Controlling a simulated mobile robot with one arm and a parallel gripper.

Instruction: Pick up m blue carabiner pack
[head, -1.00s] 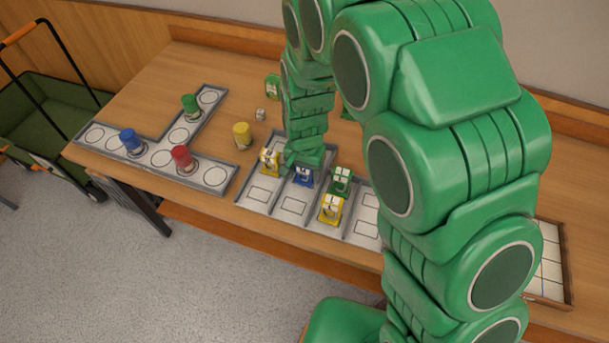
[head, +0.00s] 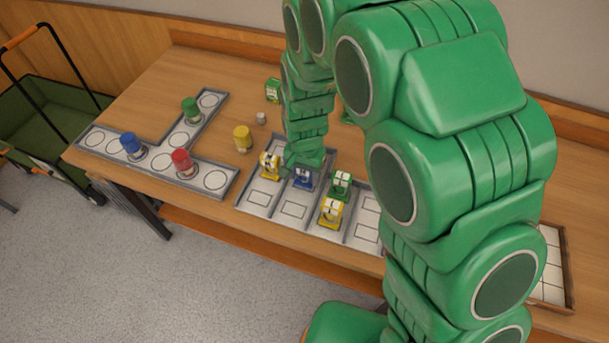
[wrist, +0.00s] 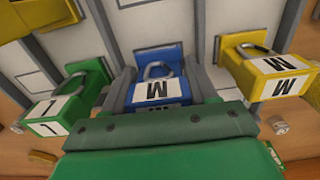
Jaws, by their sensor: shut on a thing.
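The blue carabiner pack (wrist: 158,88), marked M, sits between the two fingers of my gripper (wrist: 160,95) in the wrist view. In the head view the blue pack (head: 303,181) shows just below my gripper (head: 303,168), over the grey sectioned tray (head: 293,209). My gripper is shut on it. Its underside and any gap to the tray are hard to judge. A yellow pack marked M (wrist: 270,72) is to its right in the wrist view, and a green pack marked L (wrist: 65,105) is to its left.
In the head view, a yellow pack (head: 269,165), a green pack (head: 341,185) and another yellow pack (head: 330,212) stand close around my gripper. A yellow cylinder (head: 243,138) and a second grey tray (head: 215,179) with coloured cylinders are to the left.

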